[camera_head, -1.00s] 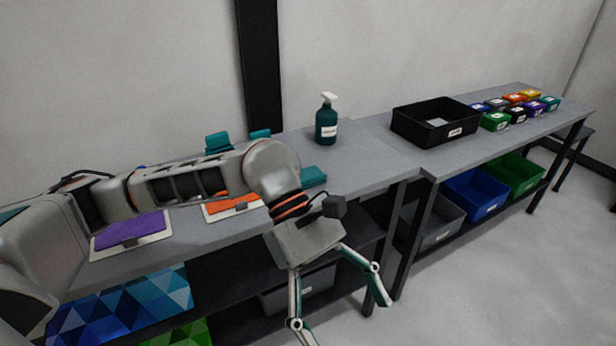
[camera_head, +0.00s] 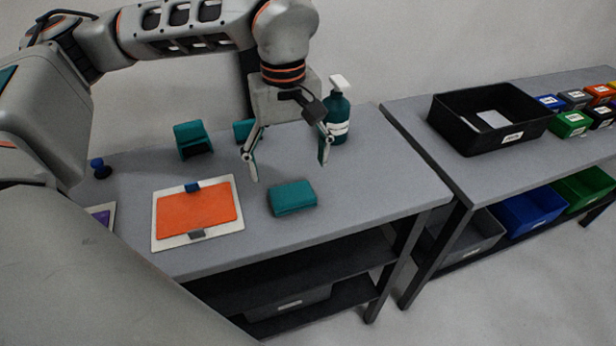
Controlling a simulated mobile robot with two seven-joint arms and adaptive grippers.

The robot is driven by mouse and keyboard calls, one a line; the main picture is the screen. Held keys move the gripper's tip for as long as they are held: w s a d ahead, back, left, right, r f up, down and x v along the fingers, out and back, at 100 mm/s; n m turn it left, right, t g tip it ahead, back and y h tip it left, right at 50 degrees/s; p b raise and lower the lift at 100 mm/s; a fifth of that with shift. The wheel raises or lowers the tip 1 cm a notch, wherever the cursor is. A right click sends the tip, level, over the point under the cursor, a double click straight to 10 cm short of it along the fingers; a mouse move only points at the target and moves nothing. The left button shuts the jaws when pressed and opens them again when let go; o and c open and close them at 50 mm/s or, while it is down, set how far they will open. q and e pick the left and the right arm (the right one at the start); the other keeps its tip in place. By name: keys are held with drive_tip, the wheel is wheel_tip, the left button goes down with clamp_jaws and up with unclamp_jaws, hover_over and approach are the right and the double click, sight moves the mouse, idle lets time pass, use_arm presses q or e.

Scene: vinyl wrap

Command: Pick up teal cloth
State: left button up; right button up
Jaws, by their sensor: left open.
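The teal cloth (camera_head: 292,198) is a small folded block lying flat on the grey table, right of the orange panel. My left gripper (camera_head: 288,171) is open and empty. Its two fingers point down above and behind the cloth in the picture, and I see no contact. The cloth is fully visible. My right gripper is not in view.
An orange sheet on a white board (camera_head: 198,213) lies left of the cloth. A teal holder (camera_head: 192,140) stands at the back. A black bin (camera_head: 437,124) sits on the right table. The table's front right is clear.

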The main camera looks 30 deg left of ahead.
sight(292, 193)
use_arm(q)
drive_tip(key=shift+s+f, duration=0.2)
drive_tip(key=shift+f, duration=1.2)
drive_tip(key=f, duration=0.5)
drive_tip(key=shift+w, duration=0.25)
drive_tip(key=shift+r, duration=0.1)
drive_tip(key=c, duration=1.1)
